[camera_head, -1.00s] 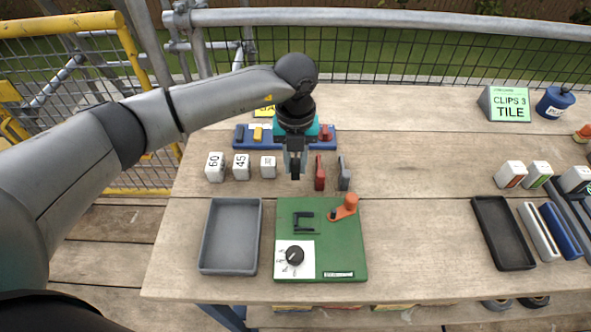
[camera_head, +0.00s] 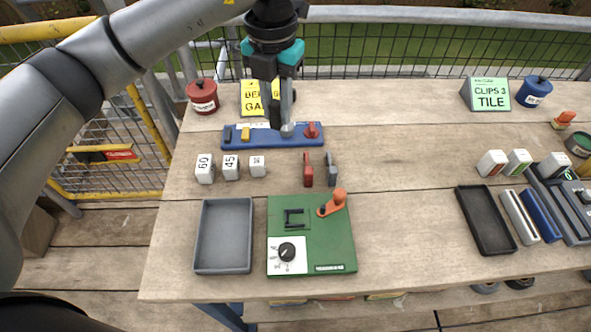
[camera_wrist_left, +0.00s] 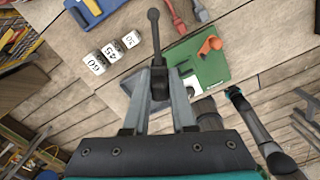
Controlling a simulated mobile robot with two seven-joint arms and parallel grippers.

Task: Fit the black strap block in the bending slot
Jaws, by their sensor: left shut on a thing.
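My left gripper (camera_head: 277,112) is raised over the back of the table, by the blue rack (camera_head: 262,142). It is shut on a dark piece with a thin rod and round knob (camera_wrist_left: 156,50), apparently the black strap block; the fingers cover part of it. The green bending board (camera_head: 335,240) lies at the front with a black slotted fixture (camera_head: 294,218), an orange lever (camera_head: 333,203) and a dial (camera_head: 287,250). The held piece is well apart from the slot.
A grey tray (camera_head: 224,237) lies left of the board. White blocks (camera_head: 231,167), a red clip (camera_head: 308,170) and a grey clip (camera_head: 332,170) stand between rack and board. A black tray (camera_head: 486,220) is at right.

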